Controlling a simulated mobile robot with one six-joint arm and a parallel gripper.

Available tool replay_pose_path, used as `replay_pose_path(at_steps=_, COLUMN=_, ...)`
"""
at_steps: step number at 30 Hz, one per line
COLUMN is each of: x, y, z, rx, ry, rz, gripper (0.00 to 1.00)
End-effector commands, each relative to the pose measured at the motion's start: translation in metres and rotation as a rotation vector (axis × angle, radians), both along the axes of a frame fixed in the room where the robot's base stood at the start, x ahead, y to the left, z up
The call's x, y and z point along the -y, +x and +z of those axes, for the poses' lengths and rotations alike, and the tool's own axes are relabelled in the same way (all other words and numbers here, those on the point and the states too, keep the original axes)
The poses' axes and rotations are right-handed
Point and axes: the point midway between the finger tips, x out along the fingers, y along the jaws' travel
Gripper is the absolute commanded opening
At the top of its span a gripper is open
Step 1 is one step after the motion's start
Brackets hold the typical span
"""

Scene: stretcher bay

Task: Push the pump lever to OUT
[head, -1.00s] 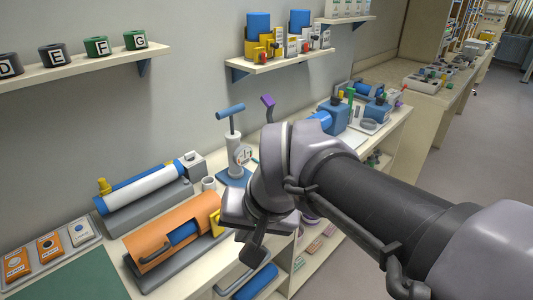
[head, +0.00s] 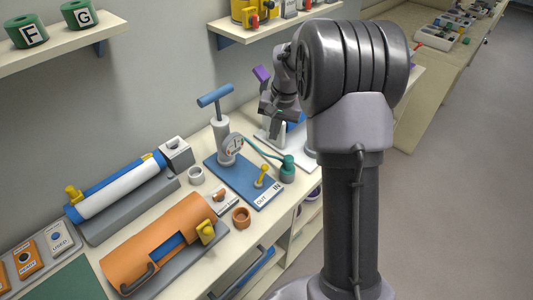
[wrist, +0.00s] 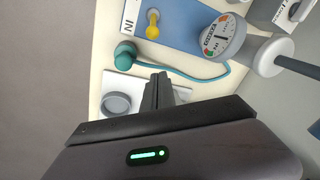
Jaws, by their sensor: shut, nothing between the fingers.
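The pump is a blue base plate (head: 238,181) with a white cylinder (head: 220,136), a blue T-handle (head: 215,95) and a round gauge (head: 233,145). The small yellow lever (head: 262,175) stands near the plate's front edge, beside a white label reading OUT on the left and IN on the right. In the wrist view the lever (wrist: 152,24) shows beside the IN end of the label; OUT is out of frame. My gripper (head: 281,133) is right of the pump, apart from the lever. Its fingers (wrist: 159,78) are together and empty.
A teal bulb (head: 287,168) on a hose lies between my gripper and the lever. A copper-coloured ring (head: 241,217) stands in front of the plate, and an orange cylinder (head: 158,240) lies left. A white tray (wrist: 125,98) is below my fingers.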

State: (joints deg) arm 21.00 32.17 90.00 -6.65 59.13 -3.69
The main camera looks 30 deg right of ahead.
Motion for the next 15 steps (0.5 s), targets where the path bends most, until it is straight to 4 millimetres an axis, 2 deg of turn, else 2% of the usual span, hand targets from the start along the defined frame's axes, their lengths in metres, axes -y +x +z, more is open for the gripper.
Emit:
replay_pose_path(at_steps=5, x=-0.001, y=0.002, z=-0.016, rx=-0.002, ry=0.001, rz=-0.001, gripper=0.00)
replay_pose_path(at_steps=15, x=-0.006, y=0.014, z=-0.090, rx=-0.002, ry=0.000, rz=0.000, gripper=0.00)
